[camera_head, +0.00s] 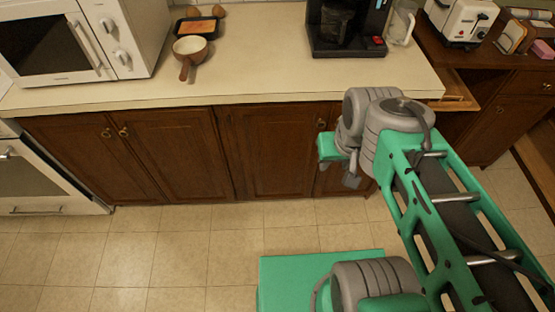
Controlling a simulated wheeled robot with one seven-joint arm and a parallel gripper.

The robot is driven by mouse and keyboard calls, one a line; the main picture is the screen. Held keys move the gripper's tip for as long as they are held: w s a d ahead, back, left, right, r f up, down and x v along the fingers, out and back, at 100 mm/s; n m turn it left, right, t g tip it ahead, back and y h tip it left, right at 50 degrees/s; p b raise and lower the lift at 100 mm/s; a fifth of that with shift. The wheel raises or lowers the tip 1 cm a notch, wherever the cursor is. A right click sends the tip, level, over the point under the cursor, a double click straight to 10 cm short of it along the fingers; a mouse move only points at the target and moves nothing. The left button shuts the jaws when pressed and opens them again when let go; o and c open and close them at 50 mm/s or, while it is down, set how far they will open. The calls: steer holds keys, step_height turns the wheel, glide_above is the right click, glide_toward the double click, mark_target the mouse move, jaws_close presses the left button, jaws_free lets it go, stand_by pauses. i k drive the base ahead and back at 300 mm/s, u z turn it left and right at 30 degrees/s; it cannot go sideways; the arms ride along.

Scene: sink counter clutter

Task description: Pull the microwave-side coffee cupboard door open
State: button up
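Below the counter is a run of dark brown wooden cupboard doors. Under the coffee machine (346,28), the door nearer the microwave (75,40) is the panelled door (265,150), which looks shut. A small round brass knob (322,123) shows by its right edge. The neighbouring door to the right is mostly hidden by my arm. My gripper (351,180) is in front of that neighbouring door, to the lower right of the knob. It looks apart from the knob. My own wrist partly hides it, and its opening cannot be made out.
A left pair of shut doors (160,155) has two knobs near its middle. A pan (190,48) and a black tray (196,30) sit on the counter (250,85). An open drawer (455,93) juts out at right. The tiled floor (170,250) at left is clear.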

mark_target(276, 148)
steer(key=u, duration=0.65)
steer(key=k, duration=0.35)
steer(key=u, duration=0.95)
